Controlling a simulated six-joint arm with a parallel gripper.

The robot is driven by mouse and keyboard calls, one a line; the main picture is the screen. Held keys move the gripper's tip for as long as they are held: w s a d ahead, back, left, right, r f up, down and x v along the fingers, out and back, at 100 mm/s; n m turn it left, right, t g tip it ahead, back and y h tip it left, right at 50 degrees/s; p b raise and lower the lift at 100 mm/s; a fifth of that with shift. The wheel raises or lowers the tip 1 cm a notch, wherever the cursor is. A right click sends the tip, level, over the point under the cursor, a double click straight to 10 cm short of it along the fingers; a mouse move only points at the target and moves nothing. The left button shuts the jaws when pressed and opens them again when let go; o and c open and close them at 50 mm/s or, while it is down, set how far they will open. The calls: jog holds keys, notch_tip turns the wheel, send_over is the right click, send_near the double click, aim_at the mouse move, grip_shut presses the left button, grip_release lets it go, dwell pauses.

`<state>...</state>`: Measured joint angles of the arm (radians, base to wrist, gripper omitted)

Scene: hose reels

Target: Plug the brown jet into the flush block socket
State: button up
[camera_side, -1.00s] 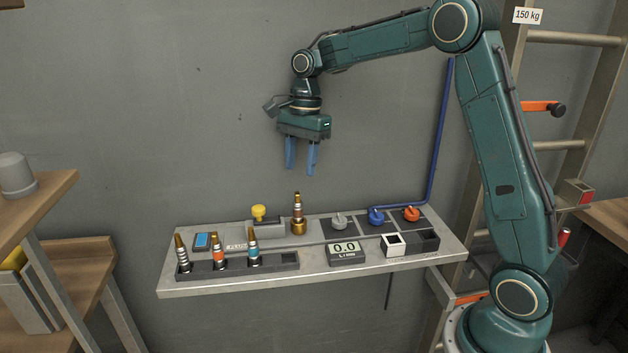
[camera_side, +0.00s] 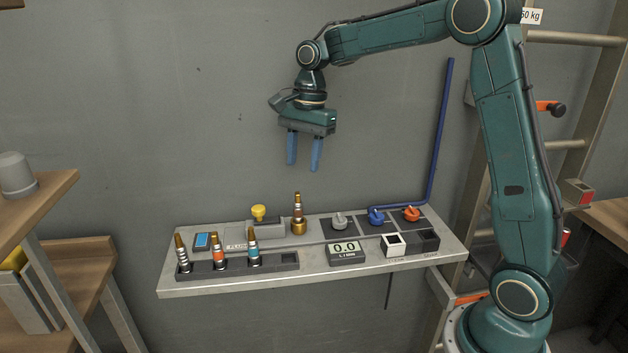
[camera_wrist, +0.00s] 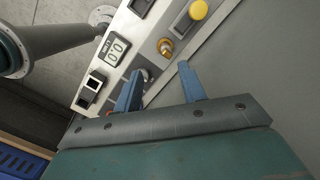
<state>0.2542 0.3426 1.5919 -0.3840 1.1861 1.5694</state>
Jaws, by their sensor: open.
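The brown jet (camera_side: 298,208) stands upright at the right part of the flush block (camera_side: 275,231), beside the yellow button. Its wide brass base looks seated there, but I cannot see the socket itself. In the wrist view the jet (camera_wrist: 165,47) shows end-on as a brass shape beyond the fingers. My gripper (camera_side: 303,168) is open and empty, pointing down, above the jet with a clear gap. Its two blue fingers (camera_wrist: 160,72) are apart in the wrist view, with nothing between them.
A dark rack (camera_side: 272,263) in front holds several banded jets; its right slot is empty. A yellow button (camera_side: 259,212), a flow display (camera_side: 345,250) and grey, blue (camera_side: 376,215) and orange (camera_side: 411,213) knobs share the shelf. A blue pipe (camera_side: 441,130) rises behind. Air above is free.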

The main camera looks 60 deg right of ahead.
jog(key=s+a+r+n+t+h, duration=0.1)
jog(key=s+a+r+n+t, duration=0.15)
jog(key=s+n, duration=0.55)
jog(key=s+a+r+n+t, duration=0.1)
jog(key=s+a+r+n, duration=0.3)
jog(key=s, duration=0.7)
jog(key=s+f+n+t, duration=0.1)
jog(key=s+f+n, duration=0.2)
jog(key=s, duration=0.4)
jog(key=shift+s+f+n+t+h, duration=0.3)
jog(key=shift+s+n+t, duration=0.1)
jog(key=shift+n, duration=0.5)
jog(key=shift+d, duration=0.1)
